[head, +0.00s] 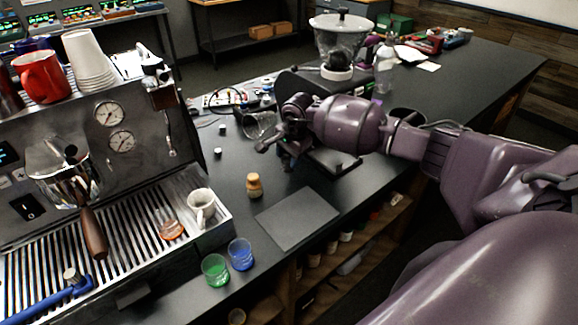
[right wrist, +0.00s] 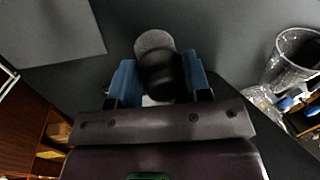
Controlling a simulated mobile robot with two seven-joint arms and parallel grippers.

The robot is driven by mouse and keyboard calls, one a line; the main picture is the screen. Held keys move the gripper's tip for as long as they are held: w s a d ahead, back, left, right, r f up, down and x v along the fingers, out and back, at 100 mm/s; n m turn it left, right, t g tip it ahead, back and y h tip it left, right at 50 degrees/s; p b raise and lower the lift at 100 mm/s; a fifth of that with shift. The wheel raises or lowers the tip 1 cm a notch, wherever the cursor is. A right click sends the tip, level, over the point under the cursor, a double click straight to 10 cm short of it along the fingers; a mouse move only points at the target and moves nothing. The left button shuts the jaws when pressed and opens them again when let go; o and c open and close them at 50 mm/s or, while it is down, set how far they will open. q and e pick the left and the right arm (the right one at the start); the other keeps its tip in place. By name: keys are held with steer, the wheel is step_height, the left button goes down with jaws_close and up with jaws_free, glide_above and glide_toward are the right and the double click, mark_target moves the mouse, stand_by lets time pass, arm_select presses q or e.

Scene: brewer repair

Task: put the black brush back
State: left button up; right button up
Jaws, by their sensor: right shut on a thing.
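My right gripper (right wrist: 160,84) is shut on the black brush (right wrist: 158,66), which sits between its blue fingertips in the right wrist view. The brush has a dark body and a rounded grey end pointing away from the gripper. In the head view my right gripper (head: 284,152) is over the dark counter, behind the grey mat and left of the grinder. The brush is too small and dark there to make out clearly. My left gripper is not in view.
A grey mat (head: 297,218) lies on the counter, with a small wooden-topped item (head: 254,185) beside it. A clear glass vessel (right wrist: 292,58) is close to the right gripper. Green (head: 215,269) and blue (head: 241,254) cups stand near the front edge. The espresso machine (head: 113,150) is at left.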

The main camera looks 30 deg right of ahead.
step_height(320, 180, down, 4)
steer(key=shift+r+b, duration=0.15)
steer(key=shift+b, duration=0.5)
steer(key=shift+w+f, duration=0.1)
steer(key=shift+f, duration=0.1)
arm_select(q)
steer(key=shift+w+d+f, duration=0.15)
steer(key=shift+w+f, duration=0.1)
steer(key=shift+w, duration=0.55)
arm_select(e)
steer(key=shift+r, duration=0.1)
steer(key=o, duration=0.9)
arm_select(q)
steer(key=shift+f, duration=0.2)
